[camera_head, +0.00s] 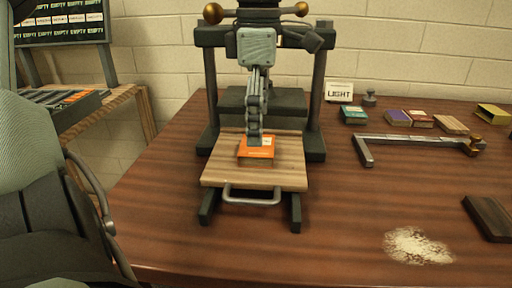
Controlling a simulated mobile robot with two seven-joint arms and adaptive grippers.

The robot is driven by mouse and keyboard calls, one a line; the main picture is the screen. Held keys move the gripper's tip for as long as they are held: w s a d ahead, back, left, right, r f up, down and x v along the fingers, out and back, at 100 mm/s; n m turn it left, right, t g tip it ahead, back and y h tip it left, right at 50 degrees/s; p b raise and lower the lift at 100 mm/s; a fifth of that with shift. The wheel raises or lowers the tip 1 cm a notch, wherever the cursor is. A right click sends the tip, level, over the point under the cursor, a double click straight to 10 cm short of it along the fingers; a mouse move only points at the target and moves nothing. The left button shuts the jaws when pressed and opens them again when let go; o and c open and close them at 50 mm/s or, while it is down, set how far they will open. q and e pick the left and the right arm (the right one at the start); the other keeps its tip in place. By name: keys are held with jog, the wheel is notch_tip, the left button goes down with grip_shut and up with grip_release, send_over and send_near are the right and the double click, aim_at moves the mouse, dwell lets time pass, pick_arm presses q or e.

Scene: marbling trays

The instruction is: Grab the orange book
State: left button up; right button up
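The orange book (265,154) lies on the wooden board (218,176) of a dark press, near its middle. A pale patch shows at its far right corner. My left gripper (254,142) points straight down in front of the press, with its fingertips at the top of the book. I see the fingers edge-on, so one hides the other. Whether they are closed on the book cannot be told. The fingers cover part of the cover. My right gripper is not in view.
The dark press posts (211,90) rise close on both sides, and a metal handle (252,196) juts from the board's front. Teal (354,115) and purple (397,118) books, a metal bar (415,140) and spilled powder (417,246) are on the right. The front tabletop is mostly clear.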

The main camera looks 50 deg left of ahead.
aim_at(257, 150)
pick_arm(q)
notch_tip(257, 150, down, 3)
jog(key=shift+a+f, duration=0.1)
jog(key=shift+f, duration=0.1)
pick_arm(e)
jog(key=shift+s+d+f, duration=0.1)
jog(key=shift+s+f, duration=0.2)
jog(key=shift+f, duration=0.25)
pick_arm(q)
jog(key=c, duration=1.3)
